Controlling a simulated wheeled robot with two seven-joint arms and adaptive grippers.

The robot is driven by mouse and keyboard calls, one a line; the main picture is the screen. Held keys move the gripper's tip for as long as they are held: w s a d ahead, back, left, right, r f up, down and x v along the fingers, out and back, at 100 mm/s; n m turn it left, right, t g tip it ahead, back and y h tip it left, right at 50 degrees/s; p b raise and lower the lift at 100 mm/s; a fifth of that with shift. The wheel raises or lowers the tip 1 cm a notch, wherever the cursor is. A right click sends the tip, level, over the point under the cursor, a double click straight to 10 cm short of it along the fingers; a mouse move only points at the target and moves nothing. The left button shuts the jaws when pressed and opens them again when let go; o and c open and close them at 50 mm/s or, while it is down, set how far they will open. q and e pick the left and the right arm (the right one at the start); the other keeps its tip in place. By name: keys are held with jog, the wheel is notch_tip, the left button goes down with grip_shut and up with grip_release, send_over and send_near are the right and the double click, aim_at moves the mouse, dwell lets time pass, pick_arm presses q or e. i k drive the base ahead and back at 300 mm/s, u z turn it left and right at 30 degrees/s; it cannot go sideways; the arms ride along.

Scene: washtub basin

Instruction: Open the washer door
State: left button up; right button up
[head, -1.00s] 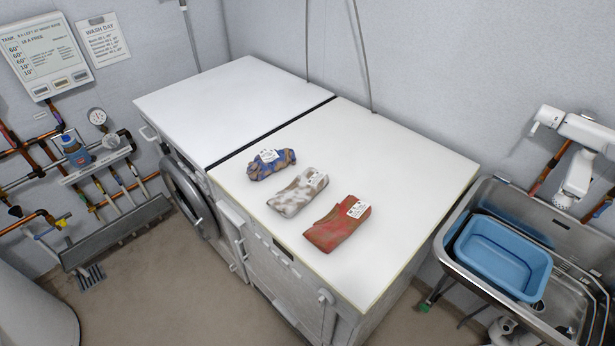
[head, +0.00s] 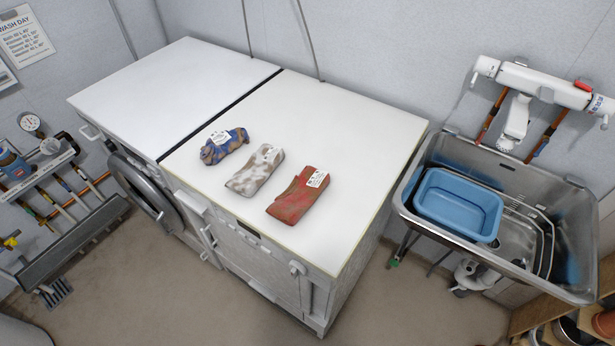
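The washer (head: 190,235) is a white front-loading machine under the left part of the white worktop, seen from above at a steep angle. Its round grey door (head: 147,190) is on the front face, at the left of the picture. The door ring looks set at an angle to the front face, but I cannot tell whether it is latched. Neither of my grippers shows in the head view.
A blue cloth (head: 224,146), a grey-white cloth (head: 256,170) and a red cloth (head: 298,195) lie tagged on the worktop (head: 330,120). A steel sink (head: 570,215) with a blue basin (head: 459,204) stands right. Pipes and a shelf (head: 40,177) are left. Floor in front is clear.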

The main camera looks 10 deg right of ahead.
aim_at(159, 209)
jog(key=k, duration=1.3)
jog(key=u, duration=0.7)
jog(key=i, duration=0.65)
jog(key=u, duration=0.65)
jog(key=i, duration=1.25)
jog(key=z, duration=0.5)
